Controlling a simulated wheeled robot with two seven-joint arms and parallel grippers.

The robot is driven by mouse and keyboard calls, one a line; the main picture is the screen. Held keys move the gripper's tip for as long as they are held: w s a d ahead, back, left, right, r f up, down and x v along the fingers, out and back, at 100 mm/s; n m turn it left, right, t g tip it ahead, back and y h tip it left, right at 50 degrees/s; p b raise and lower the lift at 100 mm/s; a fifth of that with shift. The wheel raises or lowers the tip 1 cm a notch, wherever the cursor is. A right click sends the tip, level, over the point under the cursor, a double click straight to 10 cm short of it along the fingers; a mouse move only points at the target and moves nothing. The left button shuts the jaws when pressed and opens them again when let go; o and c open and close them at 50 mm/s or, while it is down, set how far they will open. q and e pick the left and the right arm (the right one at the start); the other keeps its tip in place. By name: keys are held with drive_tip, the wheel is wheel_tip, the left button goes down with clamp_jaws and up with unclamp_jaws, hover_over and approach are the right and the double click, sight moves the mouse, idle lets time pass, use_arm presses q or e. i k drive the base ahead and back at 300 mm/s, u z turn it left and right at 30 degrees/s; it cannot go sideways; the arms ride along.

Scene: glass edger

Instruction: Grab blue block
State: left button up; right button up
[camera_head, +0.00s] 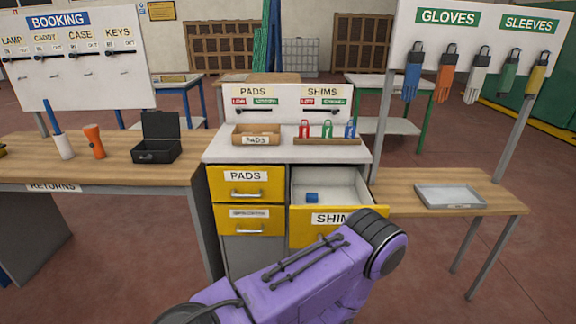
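A small blue block (312,197) lies inside the open SHIMS drawer (345,188), near the left side of its light grey floor. The drawer has a yellow front and is pulled out of the cabinet (250,252). A purple link of one of my arms crosses the lower middle of the view and covers part of the drawer front. Neither gripper shows, so I cannot see where they are or whether they hold anything.
Shut PADS drawer (245,184) sits left of the open one. On the cabinet top are a pads tray (257,135) and red, green and blue tagged items. A grey tray (450,196) lies on the right table. A black box (157,150) stands on the left table.

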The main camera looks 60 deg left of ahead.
sight(311, 197)
drive_tip(key=u, duration=1.7)
